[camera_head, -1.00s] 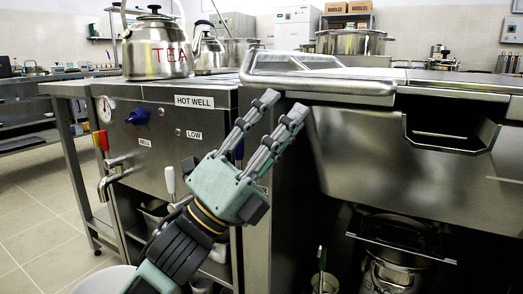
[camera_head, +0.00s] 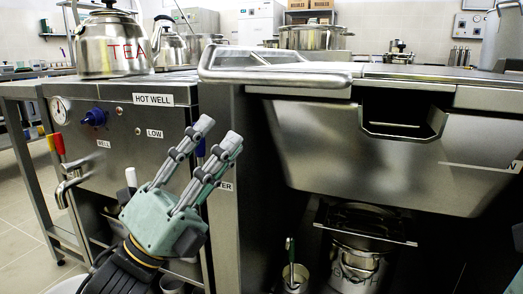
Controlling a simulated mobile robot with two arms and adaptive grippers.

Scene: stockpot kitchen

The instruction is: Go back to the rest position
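My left gripper (camera_head: 216,142) shows in the head view, in front of the hot well counter. Its green-grey body is at lower left and its two fingers point up and to the right. The fingers are apart with a gap between them, and nothing is held. The fingertips overlap the corner of the steel counter in the picture; I cannot tell whether they touch it.
A TEA kettle (camera_head: 112,43) stands on the hot well counter (camera_head: 122,124). A steel pan unit (camera_head: 330,140) with a front handle bar (camera_head: 275,77) fills the middle and right. A pot (camera_head: 358,262) and a small can (camera_head: 296,279) are below it. Floor shows at lower left.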

